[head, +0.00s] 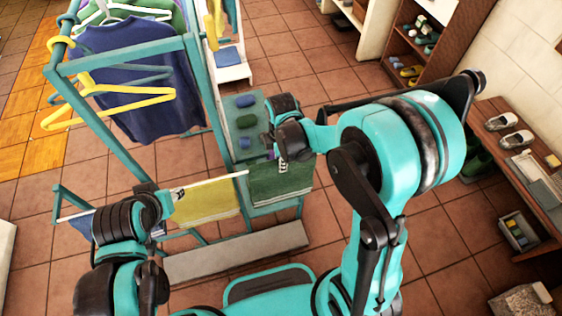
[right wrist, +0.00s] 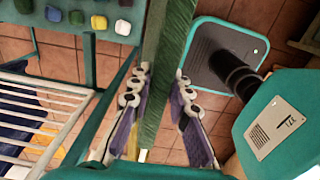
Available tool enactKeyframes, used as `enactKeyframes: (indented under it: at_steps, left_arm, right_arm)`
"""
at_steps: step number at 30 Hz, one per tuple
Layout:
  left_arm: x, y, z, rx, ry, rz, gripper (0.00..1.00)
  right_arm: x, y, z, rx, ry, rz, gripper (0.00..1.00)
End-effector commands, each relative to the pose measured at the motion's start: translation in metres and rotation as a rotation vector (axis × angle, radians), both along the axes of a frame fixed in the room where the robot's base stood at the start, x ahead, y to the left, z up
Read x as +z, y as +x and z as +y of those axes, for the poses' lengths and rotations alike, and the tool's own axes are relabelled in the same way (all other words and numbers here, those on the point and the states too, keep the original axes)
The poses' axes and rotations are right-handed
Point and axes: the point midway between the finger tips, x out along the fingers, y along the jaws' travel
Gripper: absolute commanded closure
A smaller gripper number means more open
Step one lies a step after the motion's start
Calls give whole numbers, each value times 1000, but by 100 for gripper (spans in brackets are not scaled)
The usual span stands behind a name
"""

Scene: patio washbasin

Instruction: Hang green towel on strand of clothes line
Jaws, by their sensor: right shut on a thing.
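My right gripper (head: 274,154) is shut on the green towel (head: 281,184), which hangs down below it at the right of the low drying rack. In the right wrist view the towel (right wrist: 166,75) passes between the two purple fingers of my right gripper (right wrist: 160,82). A pale clothes line strand (head: 243,174) runs across the rack, with a yellow towel (head: 207,201) hanging on it. Whether the green towel touches a strand cannot be told. My left arm is beside the rack's left part; its gripper's jaws (head: 150,205) are not clear.
A teal garment rack (head: 200,80) with a blue shirt (head: 140,75) and a yellow hanger (head: 110,100) stands at the left. A teal shelf with colored soaps (head: 245,122) is behind the towel. A wooden bench with shoes (head: 515,140) is at the right.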

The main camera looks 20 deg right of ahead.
Motion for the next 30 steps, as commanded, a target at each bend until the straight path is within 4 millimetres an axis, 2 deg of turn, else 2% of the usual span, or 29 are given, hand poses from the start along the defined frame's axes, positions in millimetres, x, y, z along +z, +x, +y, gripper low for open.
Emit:
enactKeyframes:
  at_steps: [1,3,30]
  left_arm:
    - [11,0,0,0,0,0,60]
    - [18,0,0,0,0,0,60]
    - [102,0,0,0,0,0,60]
  right_arm:
    - [12,0,0,0,0,0,100]
    - [21,0,0,0,0,0,100]
    - [135,0,0,0,0,0,100]
